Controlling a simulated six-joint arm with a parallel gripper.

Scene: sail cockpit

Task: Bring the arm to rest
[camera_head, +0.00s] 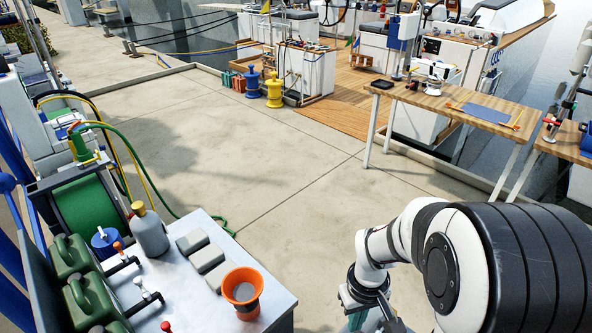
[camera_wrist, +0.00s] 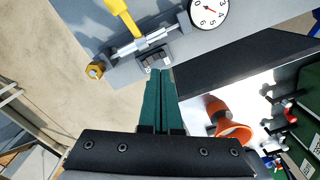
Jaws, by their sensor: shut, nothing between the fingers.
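My gripper (camera_wrist: 159,72) shows in the wrist view as two green fingers lying side by side, shut with nothing between them. The fingertips appear over the edge of a grey panel with a yellow-handled valve (camera_wrist: 125,18). In the head view my white and black arm fills the lower right. The fingers are mostly hidden there, with only a bit of green at the bottom edge.
A grey bench (camera_head: 270,310) at the lower left carries an orange cup (camera_head: 243,289), a grey bottle (camera_head: 149,231) and grey blocks (camera_head: 208,258). A round gauge (camera_wrist: 208,12) is near the fingers. A wooden table (camera_head: 440,103) stands at the right. The concrete floor between is clear.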

